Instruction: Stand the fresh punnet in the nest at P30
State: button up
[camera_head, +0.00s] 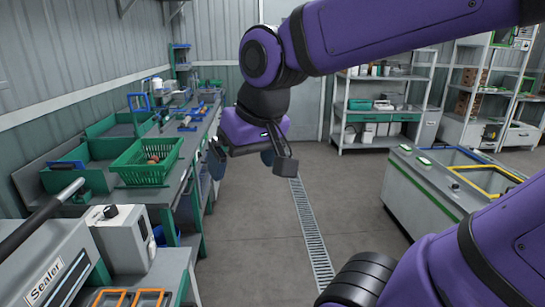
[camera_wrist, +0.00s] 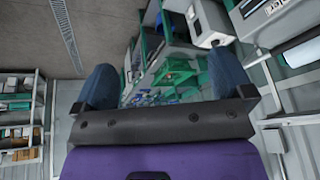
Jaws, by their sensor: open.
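My gripper (camera_head: 242,163) hangs in mid-air over the aisle, to the right of the left-hand bench. Its two blue fingers stand wide apart with nothing between them; they also show in the wrist view (camera_wrist: 158,80). I cannot make out a fresh punnet in either view. No P30 mark can be read. Two orange frames (camera_head: 150,298) lie on the grey surface at the lower left, partly cut off by the picture's bottom edge; I cannot tell whether either is the nest.
A green basket (camera_head: 130,171) holding a few reddish items stands on the left bench. A machine labelled Sealer (camera_head: 45,283) is at the lower left. A grey counter (camera_head: 418,193) with blue and yellow frames stands right. Shelves (camera_head: 388,77) line the back. The aisle floor is clear.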

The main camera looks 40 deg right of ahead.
jog(key=shift+n+t, duration=0.3)
jog(key=shift+n, duration=0.3)
jog(key=s, duration=0.1)
jog(key=s+d, duration=0.1)
jog(key=s, duration=0.1)
jog(key=s+d+r, duration=0.1)
jog(key=shift+s+r, duration=0.1)
jog(key=shift+s, duration=0.25)
jog(key=shift+c, duration=0.5)
